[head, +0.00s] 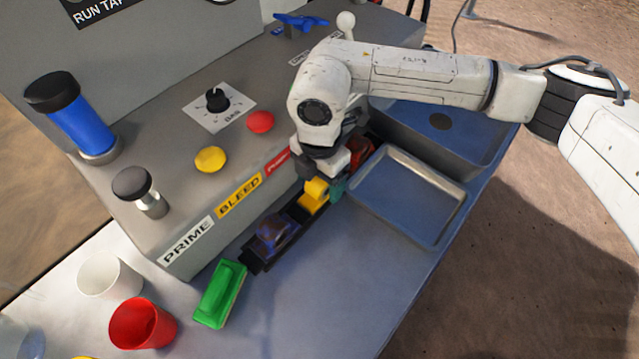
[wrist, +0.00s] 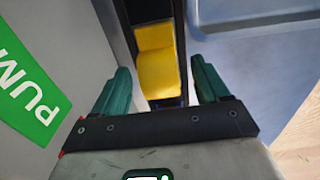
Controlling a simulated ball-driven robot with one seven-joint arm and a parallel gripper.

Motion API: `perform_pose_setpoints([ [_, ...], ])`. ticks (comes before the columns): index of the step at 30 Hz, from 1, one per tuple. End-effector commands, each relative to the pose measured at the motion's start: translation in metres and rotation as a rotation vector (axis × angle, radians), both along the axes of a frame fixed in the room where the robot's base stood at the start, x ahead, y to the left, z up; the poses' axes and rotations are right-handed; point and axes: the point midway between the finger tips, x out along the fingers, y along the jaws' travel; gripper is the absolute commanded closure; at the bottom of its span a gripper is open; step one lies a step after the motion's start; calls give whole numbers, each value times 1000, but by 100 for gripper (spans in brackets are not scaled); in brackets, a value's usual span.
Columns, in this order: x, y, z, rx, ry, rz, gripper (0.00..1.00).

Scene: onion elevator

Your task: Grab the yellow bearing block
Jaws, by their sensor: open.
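The yellow bearing block (head: 313,200) sits in a dark narrow rail along the front of the grey machine. In the wrist view the yellow bearing block (wrist: 157,70) lies between the two green fingers, with a visible gap on each side. My gripper (head: 323,187) is open over the block, pointing down, and it also shows open in the wrist view (wrist: 160,78). The arm hides part of the rail and one finger in the head view. I cannot tell the exact height of the fingertips above the block.
A metal tray (head: 462,212) lies just right of the rail. A dark purple lump (head: 277,232) sits in the rail's near end and a red piece (head: 357,150) farther back. A green block (head: 220,293) and red cup (head: 142,325) stand nearby.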

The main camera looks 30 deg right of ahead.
Motion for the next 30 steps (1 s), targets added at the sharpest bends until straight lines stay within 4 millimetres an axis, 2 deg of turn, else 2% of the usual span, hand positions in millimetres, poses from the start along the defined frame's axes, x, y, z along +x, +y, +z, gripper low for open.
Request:
perform_pose_setpoints([
  [4,0,0,0,0,0,0,26],
  [27,0,0,1,0,-1,1,99],
  [30,0,0,1,0,-1,0,99],
])
